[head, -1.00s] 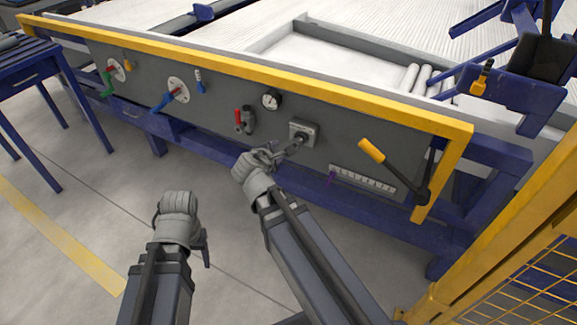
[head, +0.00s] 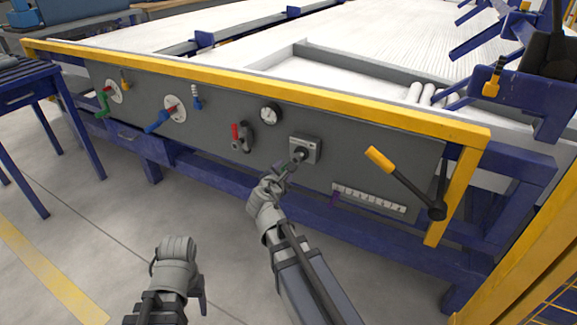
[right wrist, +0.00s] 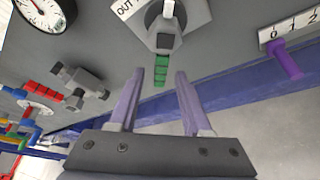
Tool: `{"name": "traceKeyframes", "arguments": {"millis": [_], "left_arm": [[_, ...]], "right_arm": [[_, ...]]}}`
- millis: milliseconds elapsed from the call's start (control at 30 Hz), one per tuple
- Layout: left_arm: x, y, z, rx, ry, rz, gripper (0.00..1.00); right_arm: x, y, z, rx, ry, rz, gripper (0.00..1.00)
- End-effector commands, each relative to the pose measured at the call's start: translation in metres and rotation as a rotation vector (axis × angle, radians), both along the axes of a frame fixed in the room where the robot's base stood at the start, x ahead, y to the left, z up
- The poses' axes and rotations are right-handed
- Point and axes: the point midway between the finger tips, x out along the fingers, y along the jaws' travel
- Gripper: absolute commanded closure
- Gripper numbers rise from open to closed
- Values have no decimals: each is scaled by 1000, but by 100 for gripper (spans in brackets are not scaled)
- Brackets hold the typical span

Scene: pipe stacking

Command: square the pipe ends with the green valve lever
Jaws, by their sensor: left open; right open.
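The square grey valve box (head: 305,148) is on the grey panel, right of the gauge. In the right wrist view its lever has a green grip (right wrist: 160,72) pointing down between my fingertips. My right gripper (right wrist: 160,75) is open, with one finger on each side of the grip and visible gaps. In the head view my right gripper (head: 285,174) is just below and left of the box, and the grip is mostly hidden. My left gripper (head: 177,250) is open and empty over the floor in front of the bench. The pipe ends are hard to make out.
A gauge (head: 270,114), red-handled valve (head: 240,137), blue crank (head: 160,121) and green crank (head: 103,102) are left of the box. A yellow-gripped lever (head: 385,162) and scale with purple pointer (right wrist: 285,60) are right. A yellow rail (head: 270,88) runs above the panel.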

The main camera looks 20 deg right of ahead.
Motion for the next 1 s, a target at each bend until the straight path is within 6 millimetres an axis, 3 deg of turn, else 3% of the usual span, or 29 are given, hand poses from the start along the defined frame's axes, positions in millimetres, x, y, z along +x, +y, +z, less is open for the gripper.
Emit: {"name": "traceKeyframes", "arguments": {"millis": [300, 667, 1000], "left_arm": [[0, 0, -17, 0, -1, 1, 36], [0, 0, -18, 0, -1, 1, 36], [0, 0, -18, 0, -1, 1, 36]], "right_arm": [[39, -29, -17, 1, 1, -3, 51], [45, -35, -18, 2, 0, -1, 51], [45, -34, -18, 2, 0, -1, 88]]}}
